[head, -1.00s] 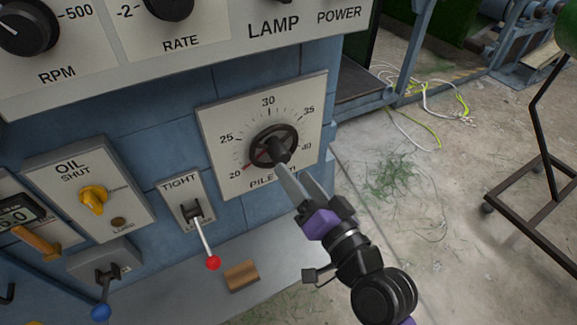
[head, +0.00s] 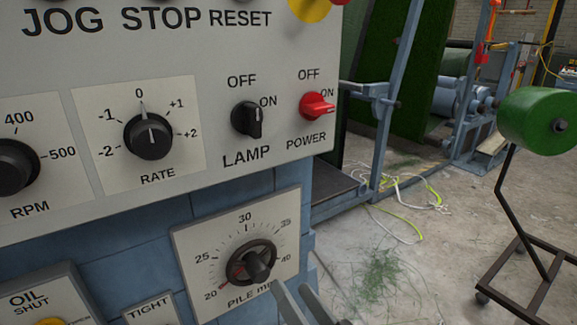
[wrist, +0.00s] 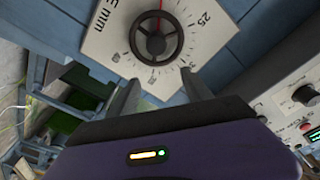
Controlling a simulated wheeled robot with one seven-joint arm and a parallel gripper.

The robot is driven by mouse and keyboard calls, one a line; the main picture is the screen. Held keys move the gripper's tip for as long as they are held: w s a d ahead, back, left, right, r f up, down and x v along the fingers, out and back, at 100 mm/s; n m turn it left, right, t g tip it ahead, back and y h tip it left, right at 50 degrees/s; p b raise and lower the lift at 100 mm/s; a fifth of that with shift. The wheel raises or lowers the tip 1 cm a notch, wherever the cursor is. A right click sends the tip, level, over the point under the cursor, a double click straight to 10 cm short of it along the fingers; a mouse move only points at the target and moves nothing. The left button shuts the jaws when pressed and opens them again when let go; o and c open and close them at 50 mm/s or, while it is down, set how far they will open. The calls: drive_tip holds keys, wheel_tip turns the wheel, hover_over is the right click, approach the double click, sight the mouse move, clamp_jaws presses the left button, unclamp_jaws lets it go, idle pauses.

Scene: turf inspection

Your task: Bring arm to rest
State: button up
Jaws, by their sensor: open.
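My gripper (head: 297,304) shows only its two grey fingers at the bottom edge of the head view; the rest of my arm is out of frame there. In the wrist view my gripper (wrist: 160,92) has its fingers spread with nothing between them. The pile dial (head: 251,263), a black round knob on a white scale plate, sits just above the fingertips in the head view. The dial (wrist: 156,38) also shows beyond the fingers in the wrist view, with a gap to them. Its red pointer is near the low end of the scale.
A green roll on a dark stand (head: 537,120) stands at right. Loose yellow and white cables (head: 405,190) lie on the floor. Open floor lies between them.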

drive_tip(key=s+d+f+t+h+p, duration=0.25)
drive_tip(key=s+d+h, duration=0.35)
drive_tip(key=s+d, duration=0.6)
drive_tip(key=s+d+n+g+h+p, duration=0.1)
drive_tip(key=s+d+g+p, duration=0.1)
drive_tip(key=s, duration=0.9)
drive_tip(key=s+d+n+g+h+p, duration=0.1)
drive_tip(key=s+d, duration=0.3)
drive_tip(key=s, duration=0.7)
drive_tip(key=shift+d+g+h+p, duration=0.3)
drive_tip(key=shift+g+h+p, duration=0.3)
drive_tip(key=shift+p, duration=0.3)
drive_tip(key=shift+s, duration=0.1)
